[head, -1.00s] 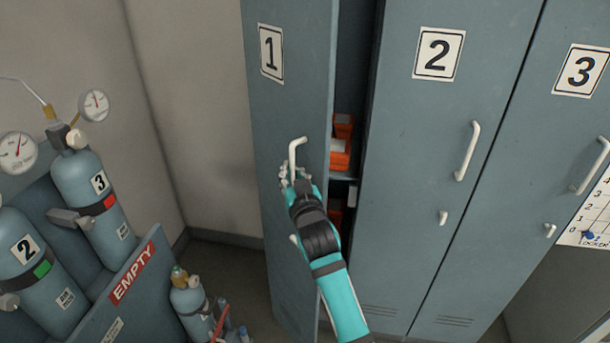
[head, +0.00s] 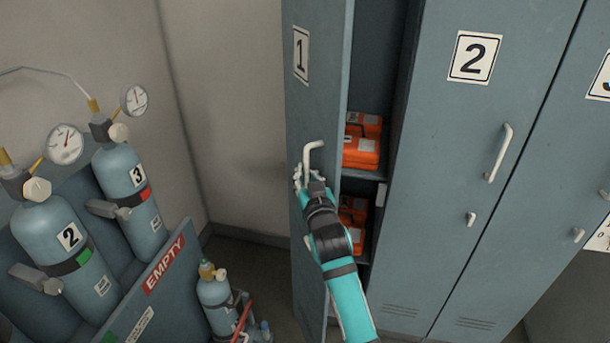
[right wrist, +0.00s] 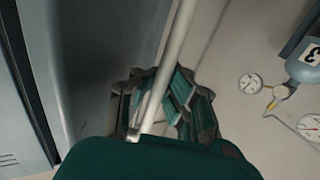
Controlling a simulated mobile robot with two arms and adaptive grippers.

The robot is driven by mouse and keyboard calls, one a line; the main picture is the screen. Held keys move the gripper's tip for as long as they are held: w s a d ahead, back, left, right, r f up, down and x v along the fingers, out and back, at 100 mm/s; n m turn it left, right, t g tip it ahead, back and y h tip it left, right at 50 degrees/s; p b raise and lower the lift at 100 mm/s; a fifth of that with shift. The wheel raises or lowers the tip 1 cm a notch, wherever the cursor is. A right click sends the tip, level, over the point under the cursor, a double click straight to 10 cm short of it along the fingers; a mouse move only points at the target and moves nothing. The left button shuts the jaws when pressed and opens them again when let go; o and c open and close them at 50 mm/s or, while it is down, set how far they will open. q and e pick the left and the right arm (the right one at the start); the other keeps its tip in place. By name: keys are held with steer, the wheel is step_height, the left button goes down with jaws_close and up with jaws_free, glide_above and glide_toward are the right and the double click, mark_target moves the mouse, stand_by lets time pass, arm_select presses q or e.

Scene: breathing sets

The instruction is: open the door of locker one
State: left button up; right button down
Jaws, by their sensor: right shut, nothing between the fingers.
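The door of locker one (head: 312,90), grey-blue with a "1" label, stands partly open, swung out to the left. Its white handle (head: 307,157) is on the door's outer face. My right gripper (head: 306,181) is at the lower end of the handle with its fingers shut. In the right wrist view the pale handle bar (right wrist: 170,60) runs down across the dark fingers (right wrist: 165,103); whether they touch it I cannot tell. Inside the locker, orange cases (head: 362,145) sit on shelves. My left gripper is not in view.
Locker two (head: 450,160) is shut, to the right. A rack (head: 150,295) marked EMPTY holds gas cylinders (head: 130,185) with gauges at left. A smaller cylinder (head: 215,300) stands on the floor close to the door's left side.

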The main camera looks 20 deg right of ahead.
steer(key=c, duration=1.6)
jaws_free()
steer(key=shift+s+f, duration=0.2)
steer(key=shift+s, duration=0.1)
steer(key=shift+c, duration=0.2)
steer(key=shift+o, duration=0.2)
steer(key=shift+r, duration=0.2)
steer(key=shift+s+f, duration=0.1)
steer(key=shift+s, duration=0.35)
steer(key=s, duration=1.1)
steer(key=shift+s+a, duration=0.15)
steer(key=shift+a, duration=0.25)
